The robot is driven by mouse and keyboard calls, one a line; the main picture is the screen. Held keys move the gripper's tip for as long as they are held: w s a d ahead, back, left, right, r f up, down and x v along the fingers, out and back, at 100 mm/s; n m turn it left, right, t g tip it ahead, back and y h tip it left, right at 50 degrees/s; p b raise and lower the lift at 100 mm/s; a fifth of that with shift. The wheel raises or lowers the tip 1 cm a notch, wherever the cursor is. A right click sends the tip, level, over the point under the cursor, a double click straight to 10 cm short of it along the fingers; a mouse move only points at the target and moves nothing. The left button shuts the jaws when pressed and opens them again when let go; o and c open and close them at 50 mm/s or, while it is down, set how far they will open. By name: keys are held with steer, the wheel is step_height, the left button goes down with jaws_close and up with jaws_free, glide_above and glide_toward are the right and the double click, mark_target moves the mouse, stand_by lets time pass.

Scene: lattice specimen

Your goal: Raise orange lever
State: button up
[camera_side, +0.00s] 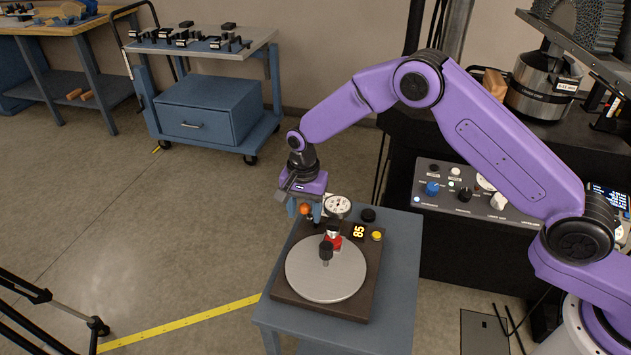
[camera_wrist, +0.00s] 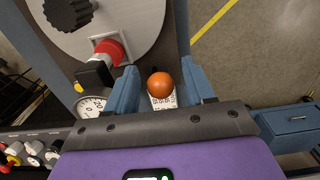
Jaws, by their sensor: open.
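The orange lever's round knob (camera_wrist: 160,85) shows in the wrist view between the two blue fingers of my gripper (camera_wrist: 165,82). The fingers stand apart, with a gap on the right side of the knob; on the left the gap is smaller, and I cannot tell whether that finger touches. In the side view the orange knob (camera_side: 305,209) is at the left back corner of the dark device, beside the fingers of my gripper (camera_side: 306,211). A pale marked plate (camera_wrist: 163,102) shows under the knob. The lever's shaft is hidden.
The gauge is close to my gripper's fingers.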

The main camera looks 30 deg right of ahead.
steer(key=shift+r, duration=2.75)
steer(key=shift+s+r, duration=0.15)
steer(key=shift+r, duration=0.1)
steer(key=s+d+r+n, duration=0.3)
steer(key=s+r+n, duration=0.2)
steer(key=s, duration=0.3)
steer(key=s+d+r+n, duration=0.2)
steer(key=s+r+n, duration=0.35)
steer(key=s, duration=0.25)
steer(key=s+d+r+n, duration=0.1)
steer(key=s+d+n, duration=0.4)
steer(key=s, duration=0.6)
steer(key=s+d+r+n, duration=0.1)
steer(key=s+d+n, duration=0.5)
steer(key=s+d, duration=0.4)
steer(key=shift+s+d, duration=0.3)
steer(key=shift+s, duration=0.05)
